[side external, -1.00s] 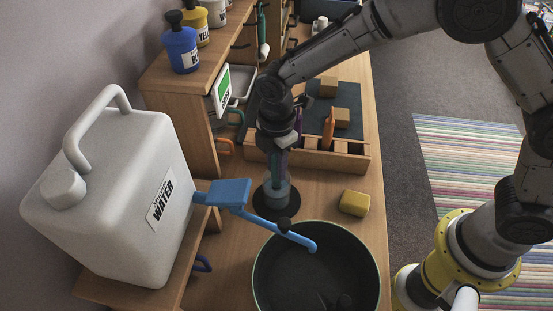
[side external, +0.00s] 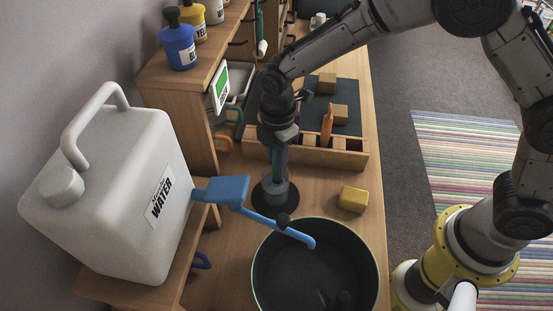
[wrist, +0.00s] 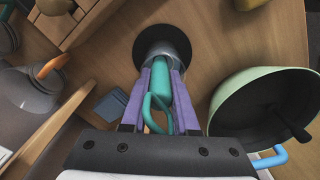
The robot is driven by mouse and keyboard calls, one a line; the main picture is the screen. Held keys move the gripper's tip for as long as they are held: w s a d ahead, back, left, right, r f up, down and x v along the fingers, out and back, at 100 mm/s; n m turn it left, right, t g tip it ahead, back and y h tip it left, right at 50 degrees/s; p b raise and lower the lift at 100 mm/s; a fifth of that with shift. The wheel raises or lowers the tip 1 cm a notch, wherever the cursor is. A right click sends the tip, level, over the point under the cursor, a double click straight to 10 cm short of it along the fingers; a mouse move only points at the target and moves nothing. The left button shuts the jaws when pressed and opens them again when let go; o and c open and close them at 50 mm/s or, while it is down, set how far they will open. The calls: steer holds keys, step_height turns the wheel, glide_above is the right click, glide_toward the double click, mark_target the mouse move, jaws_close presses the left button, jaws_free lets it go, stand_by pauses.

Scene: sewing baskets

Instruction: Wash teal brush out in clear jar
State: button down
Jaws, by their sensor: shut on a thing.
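My gripper (side external: 281,150) points down over the clear jar (side external: 275,188). Its purple fingers (wrist: 161,72) are shut on the teal brush (wrist: 160,85), whose looped handle shows between them in the wrist view. The brush hangs roughly upright, its lower end down inside the jar. The jar stands on a round black mat (side external: 267,208) and looks grey-blue inside. It also shows in the wrist view (wrist: 153,49), partly behind the fingers. The bristles are hidden, so I cannot tell whether they touch the bottom.
A dark green-rimmed basin (side external: 372,262) stands in front, under a blue spout (side external: 272,229) from a white water tank (side external: 100,190). A yellow sponge (side external: 353,199) lies to the right. A wooden tray (side external: 350,158) with an orange-handled item (side external: 327,122) is behind. A shelf holds paint bottles (side external: 178,42).

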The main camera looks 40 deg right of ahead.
steer(key=shift+s+a, duration=0.1)
steer(key=shift+a, duration=0.05)
steer(key=shift+s+a, duration=0.25)
steer(key=shift+a, duration=0.25)
steer(key=shift+s+a, duration=0.25)
steer(key=shift+a, duration=0.2)
steer(key=shift+d, duration=0.15)
steer(key=shift+w+d, duration=0.6)
steer(key=shift+d, duration=0.35)
steer(key=shift+a, duration=0.1)
steer(key=shift+s+a, duration=0.3)
steer(key=shift+a, duration=0.2)
steer(key=shift+s+a, duration=0.3)
steer(key=shift+a, duration=0.2)
steer(key=shift+d, duration=0.1)
steer(key=shift+w+d, duration=0.3)
steer(key=shift+d, duration=0.2)
steer(key=shift+w+d, duration=0.3)
steer(key=shift+d, duration=0.2)
steer(key=shift+a, duration=0.1)
